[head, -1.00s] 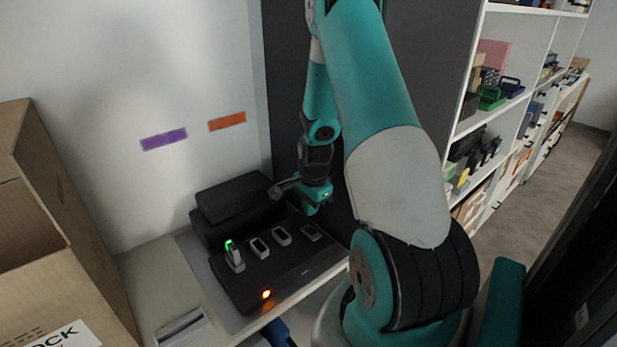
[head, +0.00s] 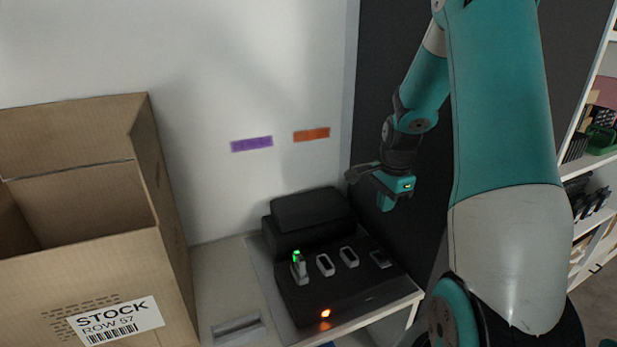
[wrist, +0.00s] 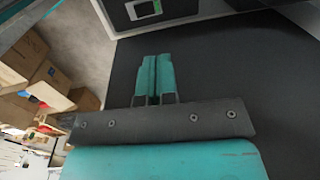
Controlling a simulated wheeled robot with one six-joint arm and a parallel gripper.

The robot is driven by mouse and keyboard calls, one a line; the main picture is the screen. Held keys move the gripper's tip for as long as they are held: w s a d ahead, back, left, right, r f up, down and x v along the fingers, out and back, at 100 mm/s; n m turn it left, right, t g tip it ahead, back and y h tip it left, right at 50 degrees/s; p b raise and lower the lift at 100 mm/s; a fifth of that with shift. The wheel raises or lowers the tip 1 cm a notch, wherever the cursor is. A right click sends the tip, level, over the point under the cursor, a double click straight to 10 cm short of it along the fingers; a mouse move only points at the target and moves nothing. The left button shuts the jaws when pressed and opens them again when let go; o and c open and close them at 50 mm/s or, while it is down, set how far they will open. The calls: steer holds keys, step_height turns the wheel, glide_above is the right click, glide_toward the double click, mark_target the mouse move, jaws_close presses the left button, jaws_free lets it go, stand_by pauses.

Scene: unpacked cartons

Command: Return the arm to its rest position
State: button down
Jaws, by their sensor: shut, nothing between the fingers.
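My teal arm stands at the right in the head view, bent over at the top with its forearm hanging down. My gripper (head: 385,201) is in the air in front of the dark panel, to the right of and above the black charging dock (head: 345,305). The wrist view shows my gripper (wrist: 152,80) with its two teal fingers side by side, shut and empty. It touches nothing that I can see.
An open carton (head: 200,265) labelled STOCK stands at the left. A device with a green light (head: 299,268) sits in the dock's left slot. A black case (head: 310,212) lies behind the dock. Shelves (head: 592,165) with goods are at the right.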

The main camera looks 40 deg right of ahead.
steer(key=w+a+r+n+y+b, duration=0.1)
steer(key=a+r+n, duration=0.2)
steer(key=a+n, duration=0.5)
steer(key=w+a+r+n+y+b, duration=0.1)
steer(key=a+r+n, duration=0.25)
steer(key=a, duration=0.95)
steer(key=s+a+r+n+g+y+b, duration=0.1)
steer(key=s+a+r+n+y+b, duration=0.1)
steer(key=s+a+n, duration=1.4)
steer(key=a+r, duration=0.1)
steer(key=a, duration=0.1)
steer(key=shift+s+a, duration=0.2)
steer(key=shift+a, duration=0.15)
steer(key=shift+n, duration=0.25)
